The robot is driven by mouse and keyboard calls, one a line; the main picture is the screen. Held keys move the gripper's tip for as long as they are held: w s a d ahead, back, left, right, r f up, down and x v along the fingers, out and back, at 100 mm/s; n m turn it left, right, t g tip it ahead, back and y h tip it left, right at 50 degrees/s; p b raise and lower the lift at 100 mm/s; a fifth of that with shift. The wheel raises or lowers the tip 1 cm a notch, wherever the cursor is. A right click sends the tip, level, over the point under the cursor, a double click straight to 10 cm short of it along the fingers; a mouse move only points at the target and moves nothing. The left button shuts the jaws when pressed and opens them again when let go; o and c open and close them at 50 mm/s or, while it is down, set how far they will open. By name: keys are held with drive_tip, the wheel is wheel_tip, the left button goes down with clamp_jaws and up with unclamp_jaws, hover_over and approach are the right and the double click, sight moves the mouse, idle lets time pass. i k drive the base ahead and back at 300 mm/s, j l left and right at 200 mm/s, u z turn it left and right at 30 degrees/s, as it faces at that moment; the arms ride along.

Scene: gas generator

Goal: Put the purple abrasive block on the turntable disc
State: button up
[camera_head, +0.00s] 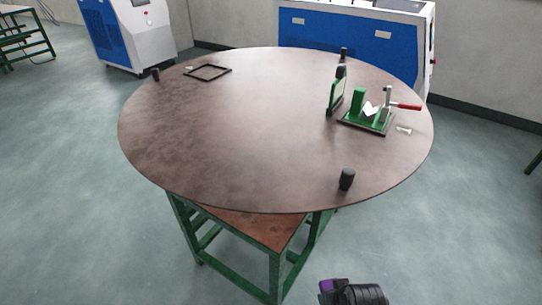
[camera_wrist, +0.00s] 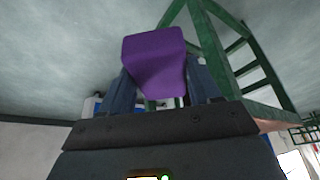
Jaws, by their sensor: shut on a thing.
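The purple abrasive block (camera_wrist: 155,58) is large in the wrist view, between the two fingers of my gripper (camera_wrist: 162,80). My gripper is shut on it. In the head view my gripper (camera_head: 334,288) is at the bottom edge, in front of the table and apart from it. A small purple part of the block (camera_head: 326,286) shows at its left side. The turntable disc (camera_head: 240,130) is the large round brown top in the middle of the head view. Its near half is mostly bare.
A black cylinder (camera_head: 347,179) stands near the disc's front right edge. A green fixture with a red-handled clamp (camera_head: 372,115) stands at the right. A black square frame (camera_head: 208,73) lies at the back left. The green stand (camera_head: 275,275) is below the disc. The disc's middle is clear.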

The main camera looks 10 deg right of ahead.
sight(348, 81)
drive_tip(key=i+l+u, duration=0.15)
drive_tip(key=l, duration=0.3)
drive_tip(key=i+l+u, duration=0.15)
drive_tip(key=l, duration=0.3)
drive_tip(key=i+l+u, duration=0.15)
drive_tip(key=l, duration=0.3)
drive_tip(key=i+l+u, duration=0.15)
drive_tip(key=l, duration=0.35)
drive_tip(key=l+u, duration=0.15)
drive_tip(key=l, duration=0.3)
drive_tip(key=l+u, duration=0.15)
drive_tip(key=l, duration=0.4)
drive_tip(key=l+u, duration=0.15)
drive_tip(key=l, duration=0.35)
drive_tip(key=l+u, duration=0.15)
drive_tip(key=l, duration=0.4)
drive_tip(key=k+l+u, duration=0.15)
drive_tip(key=l, duration=0.35)
drive_tip(key=k+l+u, duration=0.15)
drive_tip(key=l, duration=0.4)
